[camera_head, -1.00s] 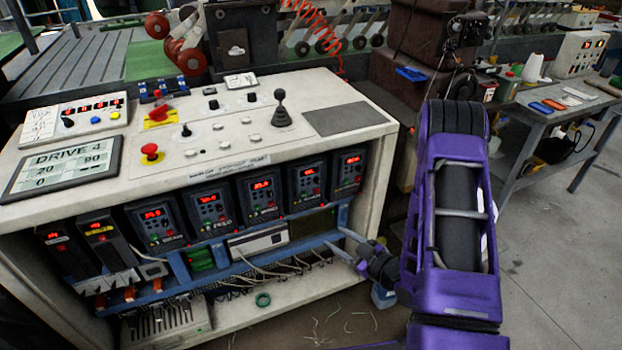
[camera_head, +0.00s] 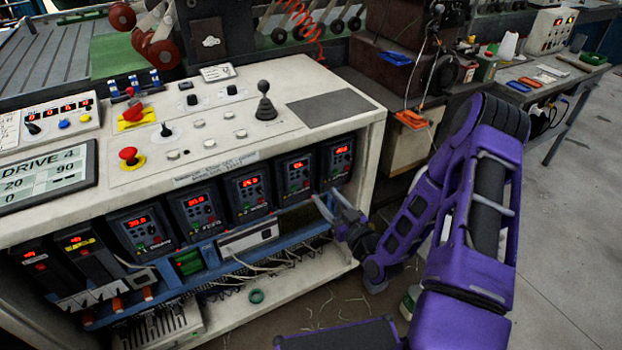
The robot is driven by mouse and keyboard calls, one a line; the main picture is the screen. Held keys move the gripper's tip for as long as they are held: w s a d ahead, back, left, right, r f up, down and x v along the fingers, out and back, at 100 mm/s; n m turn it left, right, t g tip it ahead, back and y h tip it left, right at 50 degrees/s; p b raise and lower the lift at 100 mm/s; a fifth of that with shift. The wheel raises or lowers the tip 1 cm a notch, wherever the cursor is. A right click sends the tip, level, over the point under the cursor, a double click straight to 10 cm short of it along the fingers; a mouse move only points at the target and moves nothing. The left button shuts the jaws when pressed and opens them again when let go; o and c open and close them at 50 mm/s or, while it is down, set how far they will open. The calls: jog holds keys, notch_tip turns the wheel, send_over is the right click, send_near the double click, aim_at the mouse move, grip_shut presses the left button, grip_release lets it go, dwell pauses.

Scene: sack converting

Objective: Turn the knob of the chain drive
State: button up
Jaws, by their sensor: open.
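A row of several dark drive units with red displays sits in the open front of the white control cabinet (camera_head: 290,96). Among them are a left one (camera_head: 139,236), a second (camera_head: 196,214), a third (camera_head: 249,196), a fourth (camera_head: 295,183) and the rightmost (camera_head: 338,164). Each has small controls below its display. Their name labels are too small to read surely, so I cannot tell which is the chain drive. My gripper (camera_head: 328,198) is open and empty, its fingers pointing up and left, just below the rightmost units. I see no clear contact.
Two narrower units (camera_head: 85,250) stand at the left end. The cabinet top carries a black joystick (camera_head: 265,105) and a red button (camera_head: 129,155). Floor at right is free.

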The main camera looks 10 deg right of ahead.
aim_at(308, 175)
jog(key=x, duration=0.9)
grip_shut()
